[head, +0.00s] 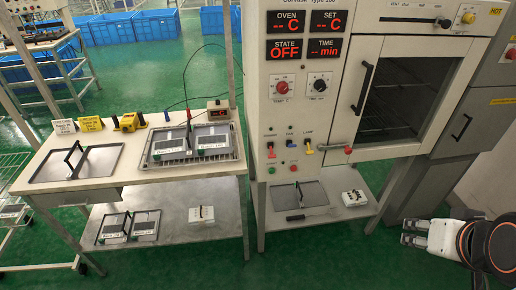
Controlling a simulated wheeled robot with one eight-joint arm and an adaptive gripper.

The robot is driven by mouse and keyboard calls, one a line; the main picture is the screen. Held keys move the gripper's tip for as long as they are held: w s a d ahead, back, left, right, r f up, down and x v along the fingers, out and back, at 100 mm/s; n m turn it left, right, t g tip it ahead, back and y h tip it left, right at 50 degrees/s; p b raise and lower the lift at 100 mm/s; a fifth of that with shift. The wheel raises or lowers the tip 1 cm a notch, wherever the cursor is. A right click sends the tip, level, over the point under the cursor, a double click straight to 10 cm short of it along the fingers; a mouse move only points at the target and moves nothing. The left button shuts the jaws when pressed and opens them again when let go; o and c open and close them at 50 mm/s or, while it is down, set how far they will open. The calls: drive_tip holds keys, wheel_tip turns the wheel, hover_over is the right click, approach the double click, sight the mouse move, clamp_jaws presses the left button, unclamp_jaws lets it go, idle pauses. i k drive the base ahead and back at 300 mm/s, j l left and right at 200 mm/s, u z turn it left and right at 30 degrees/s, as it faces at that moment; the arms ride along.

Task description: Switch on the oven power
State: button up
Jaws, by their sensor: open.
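The oven (355,30) is a cream cabinet at the centre right. Its displays (303,35) show OFF for state and dashes for the other values. Below them are a red knob (283,87) and a black knob (319,86). Lower on the panel is a row of small switches, with a left switch (271,152) and a yellow-orange one (308,147); their labels are too small to read surely. A green button and a red button sit beneath. My gripper (413,232) is open and empty at the lower right, well apart from the panel.
The oven door (408,98) is shut, with a black handle (361,88). A red-tipped lever (336,148) sticks out below it. A worktable (110,190) with trays stands left. The oven's lower shelf (345,207) holds a tray and a white box. A grey cabinet (478,115) stands right.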

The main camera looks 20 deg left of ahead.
sight(272, 156)
drive_tip(key=k+j+u, duration=0.1)
drive_tip(key=u, duration=0.8)
drive_tip(key=k+j, duration=0.1)
drive_tip(key=j, duration=0.35)
drive_tip(key=k+j, duration=0.1)
drive_tip(key=j, duration=0.4)
drive_tip(key=k+j+z, duration=0.1)
drive_tip(key=j, duration=0.35)
